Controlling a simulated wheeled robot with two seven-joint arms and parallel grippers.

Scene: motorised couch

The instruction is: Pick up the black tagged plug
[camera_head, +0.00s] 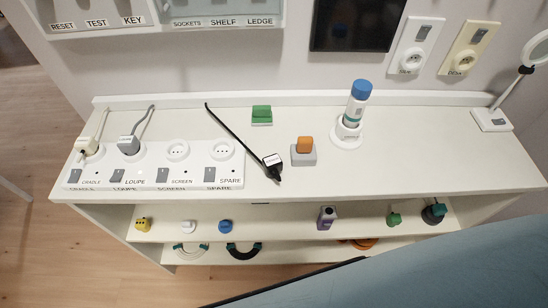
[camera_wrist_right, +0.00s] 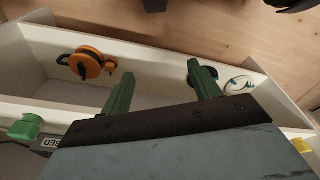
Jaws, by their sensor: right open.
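The black plug (camera_head: 272,161) with a white tag lies on the white bench top, just right of the socket strip (camera_head: 160,164). Its black cord (camera_head: 234,130) runs up and left to the back of the bench. My right gripper (camera_wrist_right: 160,72) shows in the right wrist view with its two green fingers wide apart and nothing between them. It is over the shelf area holding an orange round item (camera_wrist_right: 86,63). The plug cannot be made out in the right wrist view. Neither gripper is recognisable in the head view.
A grey plug (camera_head: 128,144) and a cream plug (camera_head: 88,146) sit in the strip's left sockets; the right two are empty. An orange-topped grey block (camera_head: 303,153), green block (camera_head: 262,114) and blue-capped bottle (camera_head: 357,103) stand near the black plug. The bench's right side is mostly clear.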

